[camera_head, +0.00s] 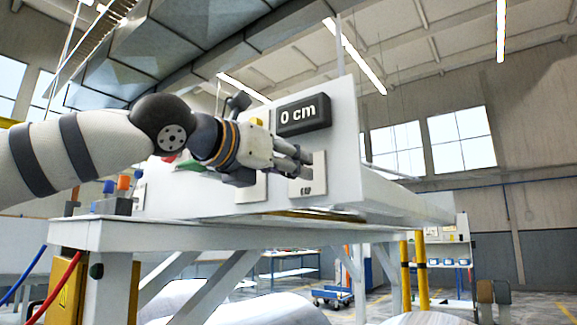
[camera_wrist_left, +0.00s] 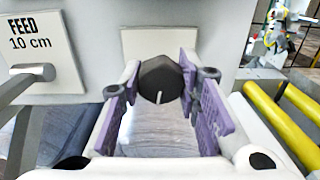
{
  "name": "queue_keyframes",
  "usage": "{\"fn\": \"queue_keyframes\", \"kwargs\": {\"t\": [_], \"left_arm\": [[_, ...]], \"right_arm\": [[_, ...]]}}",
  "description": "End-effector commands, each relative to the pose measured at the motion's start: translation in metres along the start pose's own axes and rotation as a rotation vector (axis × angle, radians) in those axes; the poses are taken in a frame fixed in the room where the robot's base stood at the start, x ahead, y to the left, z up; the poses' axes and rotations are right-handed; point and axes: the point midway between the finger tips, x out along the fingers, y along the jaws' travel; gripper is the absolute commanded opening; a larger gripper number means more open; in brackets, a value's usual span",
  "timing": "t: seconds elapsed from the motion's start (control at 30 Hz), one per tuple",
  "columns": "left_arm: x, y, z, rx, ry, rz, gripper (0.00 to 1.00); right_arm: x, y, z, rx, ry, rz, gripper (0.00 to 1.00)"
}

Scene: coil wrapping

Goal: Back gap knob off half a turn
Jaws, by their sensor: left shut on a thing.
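The gap knob (camera_wrist_left: 161,77) is a dark, faceted knob on a pale plate (camera_wrist_left: 208,42). In the left wrist view its white pointer mark faces down. My left gripper (camera_head: 301,158) reaches the machine's front panel from the left, and its purple-padded fingers (camera_wrist_left: 160,92) sit on both sides of the knob, shut on it. In the head view the fingers hide most of the knob, above a label plate (camera_head: 308,187) whose text is small and seems to read GAP. A dark display (camera_head: 303,115) above reads 0 cm. My right gripper is in neither view.
A FEED 10 cm plate (camera_wrist_left: 35,70) with a grey handle (camera_wrist_left: 32,72) is left of the knob in the wrist view. Yellow rails (camera_wrist_left: 285,115) run at the right. In the head view, coloured buttons (camera_head: 123,183) stand left of the panel, under my arm.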

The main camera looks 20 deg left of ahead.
Motion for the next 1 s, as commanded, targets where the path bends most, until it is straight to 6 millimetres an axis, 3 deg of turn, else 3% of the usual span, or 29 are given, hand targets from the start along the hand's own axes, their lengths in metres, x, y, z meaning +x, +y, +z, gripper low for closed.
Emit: {"fn": "queue_keyframes", "kwargs": {"t": [0.73, 0.77, 0.83, 1.0], "left_arm": [[-0.0016, 0.0003, 0.0043, -0.082, -0.013, 0.0, 0.02], [-0.0016, 0.0004, 0.0043, -0.082, -0.013, 0.0, 0.32], [-0.0016, 0.0005, 0.0041, -0.082, -0.012, 0.0, 0.48], [-0.001, 0.0003, 0.0026, -0.082, -0.008, 0.0, 0.51]], "right_arm": [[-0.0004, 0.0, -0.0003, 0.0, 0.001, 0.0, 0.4], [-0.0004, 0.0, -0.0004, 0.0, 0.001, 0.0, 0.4], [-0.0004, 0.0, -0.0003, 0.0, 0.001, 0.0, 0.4], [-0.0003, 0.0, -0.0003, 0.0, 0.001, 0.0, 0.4]]}}
